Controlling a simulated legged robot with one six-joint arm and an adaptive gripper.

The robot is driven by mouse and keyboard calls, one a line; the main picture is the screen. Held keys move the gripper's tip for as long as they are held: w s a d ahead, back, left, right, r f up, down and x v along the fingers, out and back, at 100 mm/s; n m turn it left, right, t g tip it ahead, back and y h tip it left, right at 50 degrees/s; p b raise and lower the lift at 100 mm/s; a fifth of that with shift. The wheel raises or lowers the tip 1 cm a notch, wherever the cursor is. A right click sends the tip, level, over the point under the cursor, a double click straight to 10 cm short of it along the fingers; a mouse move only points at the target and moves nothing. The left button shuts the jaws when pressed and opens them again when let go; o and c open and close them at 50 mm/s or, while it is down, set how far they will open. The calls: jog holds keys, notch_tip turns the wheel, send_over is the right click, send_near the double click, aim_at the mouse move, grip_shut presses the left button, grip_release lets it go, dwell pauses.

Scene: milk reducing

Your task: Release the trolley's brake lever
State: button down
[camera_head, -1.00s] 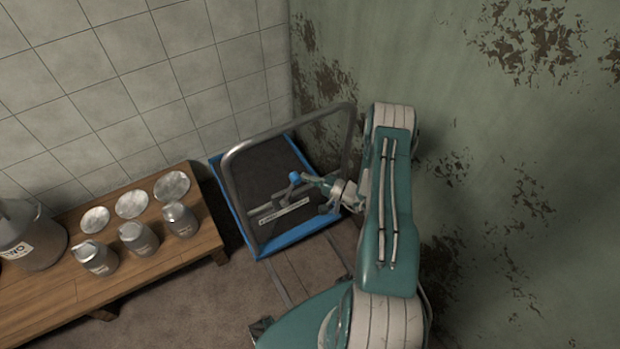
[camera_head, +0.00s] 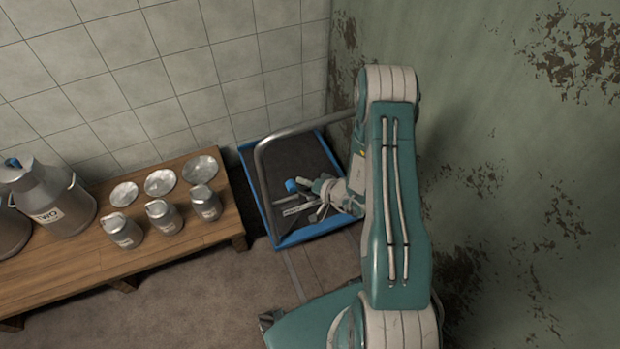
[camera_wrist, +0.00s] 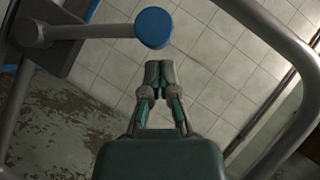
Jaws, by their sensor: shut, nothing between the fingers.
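The trolley (camera_head: 270,233) has a blue-edged dark bed and a bent grey metal handle frame (camera_head: 258,165). Its brake lever is a grey bar with a blue round knob (camera_head: 291,185). In the wrist view the blue knob (camera_wrist: 154,27) is at the top centre, on the end of the grey lever arm (camera_wrist: 85,32) coming from the left. My gripper (camera_wrist: 159,70) is shut and empty, its tips a little below the knob in the picture, seemingly apart from it. In the head view my gripper (camera_head: 314,186) is beside the knob on its right, partly hidden by my wrist.
A wooden bench (camera_head: 150,260) on the left holds several small metal cans, lids and a large milk can (camera_head: 50,200). A tiled wall (camera_head: 150,80) is behind and a peeling green wall (camera_head: 500,120) is close on the right.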

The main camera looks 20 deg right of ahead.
jog(key=shift+a+f, duration=0.2)
jog(key=shift+a, duration=0.4)
jog(key=shift+s+a, duration=0.1)
